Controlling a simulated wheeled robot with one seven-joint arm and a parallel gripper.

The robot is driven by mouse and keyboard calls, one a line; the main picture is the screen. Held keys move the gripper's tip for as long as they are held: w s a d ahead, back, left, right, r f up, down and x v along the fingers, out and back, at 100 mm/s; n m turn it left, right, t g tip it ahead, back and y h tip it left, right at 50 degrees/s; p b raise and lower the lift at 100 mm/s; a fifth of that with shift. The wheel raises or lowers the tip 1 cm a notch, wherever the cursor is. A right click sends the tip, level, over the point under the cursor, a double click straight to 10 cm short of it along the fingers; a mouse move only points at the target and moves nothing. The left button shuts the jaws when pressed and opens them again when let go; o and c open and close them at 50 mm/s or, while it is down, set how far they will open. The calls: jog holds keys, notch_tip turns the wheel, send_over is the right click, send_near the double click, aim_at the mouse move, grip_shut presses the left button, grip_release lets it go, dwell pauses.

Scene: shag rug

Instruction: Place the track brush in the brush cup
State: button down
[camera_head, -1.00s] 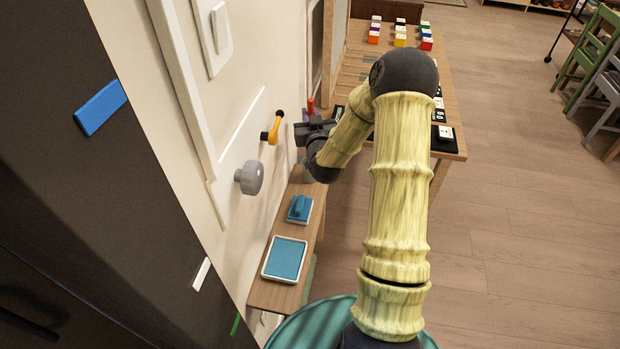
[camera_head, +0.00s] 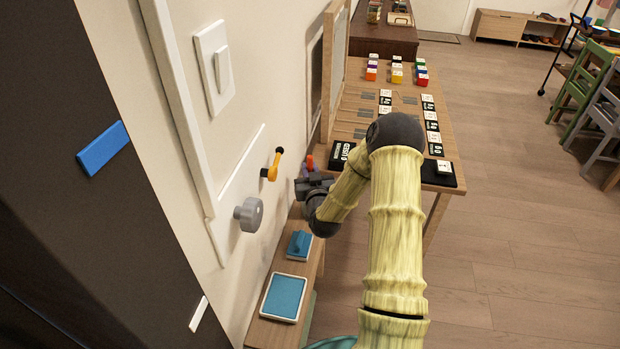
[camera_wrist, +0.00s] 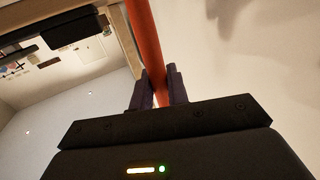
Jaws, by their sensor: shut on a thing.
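The track brush shows as a red-orange rod (camera_wrist: 150,45) in the wrist view. My gripper (camera_wrist: 158,88) is shut on it, with one dark purple finger on each side. In the head view a small red end of the brush (camera_head: 310,161) stands up above my gripper (camera_head: 306,175). The gripper is close to the wall, above the far end of the narrow wooden shelf. The brush's lower part is hidden by the gripper and arm. I cannot make out the brush cup in either view.
The wooden shelf (camera_head: 272,333) carries a blue-topped tray (camera_head: 284,297) and a blue block (camera_head: 299,243). A grey knob (camera_head: 248,214) and a yellow lever (camera_head: 272,166) stick out from the wall near my gripper. A table (camera_head: 388,116) with blocks and cards stands beyond.

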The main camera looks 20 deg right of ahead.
jog(key=shift+f, duration=1.5)
jog(key=shift+f, duration=0.2)
jog(key=c, duration=1.4)
grip_release()
jog(key=shift+o, duration=0.2)
jog(key=shift+r, duration=0.2)
jog(key=s+a+b, duration=0.1)
jog(key=s+a, duration=0.1)
jog(key=s, duration=0.9)
jog(key=shift+s+a, duration=0.15)
jog(key=shift+s, duration=0.15)
jog(key=shift+s+a, duration=0.1)
